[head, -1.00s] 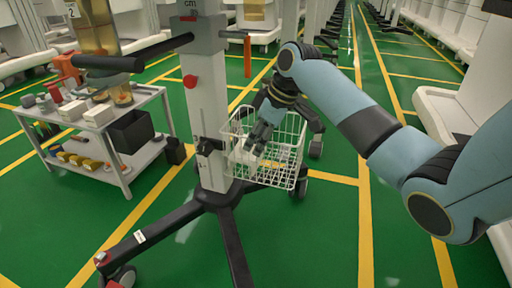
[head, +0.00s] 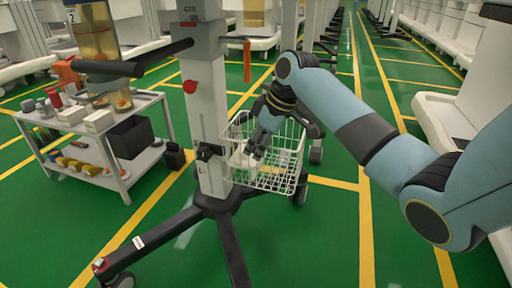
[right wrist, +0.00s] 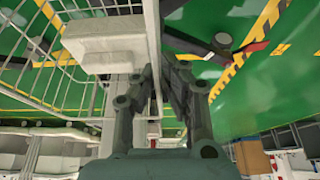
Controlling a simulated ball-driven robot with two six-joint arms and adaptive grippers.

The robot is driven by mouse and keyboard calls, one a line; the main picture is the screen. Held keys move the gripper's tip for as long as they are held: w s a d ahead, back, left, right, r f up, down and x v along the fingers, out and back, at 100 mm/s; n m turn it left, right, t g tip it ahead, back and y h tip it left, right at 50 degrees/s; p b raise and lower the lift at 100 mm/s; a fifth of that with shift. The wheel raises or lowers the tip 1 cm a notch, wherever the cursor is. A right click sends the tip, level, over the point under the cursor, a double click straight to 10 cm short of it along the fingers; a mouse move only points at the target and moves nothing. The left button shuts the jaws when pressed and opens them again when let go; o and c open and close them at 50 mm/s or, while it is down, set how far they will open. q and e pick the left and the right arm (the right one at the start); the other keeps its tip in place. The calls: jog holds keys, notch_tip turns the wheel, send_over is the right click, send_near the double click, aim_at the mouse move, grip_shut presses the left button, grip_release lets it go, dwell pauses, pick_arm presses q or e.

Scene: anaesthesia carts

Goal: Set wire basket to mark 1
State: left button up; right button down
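The white wire basket (head: 283,160) hangs on the side of a pale upright column (head: 208,100). A black clamp (head: 207,151) sits on the column at the basket's near end. A white block (right wrist: 100,36) shows inside the basket there. I see no mark 1. My left gripper is out of view.
The column stands on dark wheeled legs (head: 160,226), with black handles (head: 107,68) and a red knob (head: 190,87). A cart (head: 150,160) with bottles and boxes stands at left. Green floor (head: 310,240) is open in front and right of the basket.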

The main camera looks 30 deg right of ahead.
aim_at(275, 149)
jog(key=shift+f, duration=0.1)
notch_tip(275, 149, down, 10)
jog(key=shift+s+f, duration=0.15)
jog(key=shift+f, duration=0.05)
jog(key=c, duration=1.6)
grip_release()
jog(key=shift+f, duration=0.1)
jog(key=shift+o, duration=0.3)
jog(key=shift+r, duration=0.3)
jog(key=v, duration=1.1)
jog(key=shift+d+r, duration=0.1)
jog(key=shift+r, duration=0.15)
